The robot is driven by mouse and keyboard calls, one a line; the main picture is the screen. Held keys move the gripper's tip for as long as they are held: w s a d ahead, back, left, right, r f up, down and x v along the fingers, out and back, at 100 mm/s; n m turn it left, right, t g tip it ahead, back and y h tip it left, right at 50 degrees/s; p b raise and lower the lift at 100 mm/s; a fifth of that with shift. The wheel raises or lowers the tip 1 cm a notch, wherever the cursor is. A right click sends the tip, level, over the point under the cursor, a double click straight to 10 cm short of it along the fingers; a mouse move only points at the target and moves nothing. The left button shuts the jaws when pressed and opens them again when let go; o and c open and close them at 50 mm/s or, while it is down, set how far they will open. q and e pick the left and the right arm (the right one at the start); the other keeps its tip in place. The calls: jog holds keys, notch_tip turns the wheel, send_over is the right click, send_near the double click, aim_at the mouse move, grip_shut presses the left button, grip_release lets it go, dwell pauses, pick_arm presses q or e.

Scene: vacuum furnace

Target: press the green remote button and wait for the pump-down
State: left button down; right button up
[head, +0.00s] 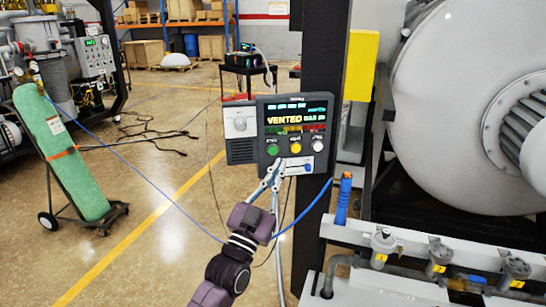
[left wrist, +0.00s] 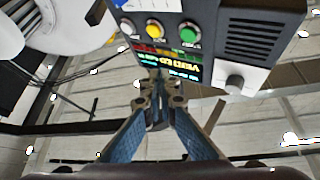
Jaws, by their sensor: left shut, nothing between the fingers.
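The remote box (head: 262,172) is dark grey, with a lit display (head: 296,119) reading VENTED. Under the display sit a green button (head: 273,150), a yellow button (head: 295,148) and a white button (head: 317,145). My left gripper (head: 278,167) is shut and empty, its tips just below the green button in the head view. In the left wrist view the box appears upside down, with the green button (left wrist: 188,33) beyond the shut fingertips (left wrist: 156,78). I cannot see contact with the button. My right gripper is not in view.
A dark post (head: 322,60) stands behind the box. The large grey furnace vessel (head: 450,110) is at the right, with pipes and filters (head: 437,258) below. A green cylinder on a cart (head: 65,155) stands at the left. Blue hose and cables hang near my arm; open floor lies left.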

aim_at(273, 151)
pick_arm(q)
jog(key=w+b, duration=0.1)
jog(key=w, duration=0.1)
jog(key=w+a+b, duration=0.1)
jog(key=w+b, duration=0.1)
jog(key=w, duration=0.1)
jog(key=shift+w, duration=0.15)
dwell(0.5)
jog(key=shift+a, duration=0.1)
dwell(0.8)
jog(key=shift+w+b, duration=0.35)
jog(key=shift+b, duration=0.1)
jog(key=shift+w, duration=0.1)
